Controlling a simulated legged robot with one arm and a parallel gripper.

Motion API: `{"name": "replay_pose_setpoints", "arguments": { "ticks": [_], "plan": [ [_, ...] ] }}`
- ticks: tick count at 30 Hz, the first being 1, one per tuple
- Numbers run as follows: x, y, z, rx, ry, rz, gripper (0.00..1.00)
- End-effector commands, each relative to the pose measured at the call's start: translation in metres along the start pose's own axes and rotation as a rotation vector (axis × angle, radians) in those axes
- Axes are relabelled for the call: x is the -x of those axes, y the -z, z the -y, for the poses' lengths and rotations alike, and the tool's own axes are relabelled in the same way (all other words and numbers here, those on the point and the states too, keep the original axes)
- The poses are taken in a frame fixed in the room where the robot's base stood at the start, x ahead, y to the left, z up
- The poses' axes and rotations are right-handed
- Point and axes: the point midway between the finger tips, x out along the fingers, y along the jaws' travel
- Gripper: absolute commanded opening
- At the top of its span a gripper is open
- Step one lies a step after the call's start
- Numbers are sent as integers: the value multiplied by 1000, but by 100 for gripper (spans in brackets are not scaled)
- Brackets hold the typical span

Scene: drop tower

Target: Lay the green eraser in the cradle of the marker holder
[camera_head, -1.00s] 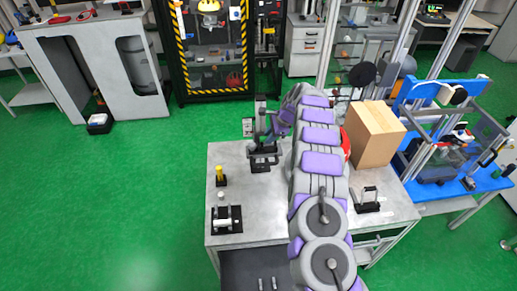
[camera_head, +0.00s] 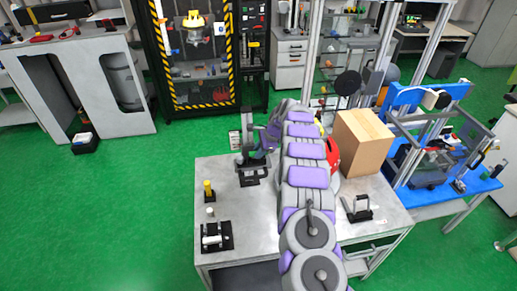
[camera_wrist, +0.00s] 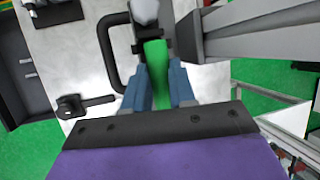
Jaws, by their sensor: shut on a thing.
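The green eraser (camera_wrist: 156,65) is upright in the wrist view, between the two blue-grey fingers of my gripper (camera_wrist: 158,85). My gripper is shut on it. The eraser's far end is by a black bracket with a pale rounded piece (camera_wrist: 145,12); I cannot tell whether they touch. In the head view my gripper (camera_head: 262,150) is over the back left of the grey table, above a black fixture (camera_head: 250,178). The eraser cannot be made out there. I cannot tell for sure which fixture is the marker holder, and its cradle is not clearly visible.
The grey table (camera_head: 255,225) also bears a yellow post (camera_head: 208,187), a black base with pale cylinders (camera_head: 211,237), a black handle (camera_head: 357,210) and a cardboard box (camera_head: 362,143). A blue bench (camera_head: 450,190) adjoins at right. Bare tabletop lies left of my arm.

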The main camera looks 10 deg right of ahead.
Motion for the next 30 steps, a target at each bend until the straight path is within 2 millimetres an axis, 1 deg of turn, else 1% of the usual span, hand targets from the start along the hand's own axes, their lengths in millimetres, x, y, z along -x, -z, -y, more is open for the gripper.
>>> {"name": "replay_pose_setpoints", "arguments": {
  "ticks": [7, 30],
  "plan": [
    [-7, 2, -2, 1, -1, 1, 3],
    [-8, 3, -4, 1, -2, 2, 3]
  ]
}}
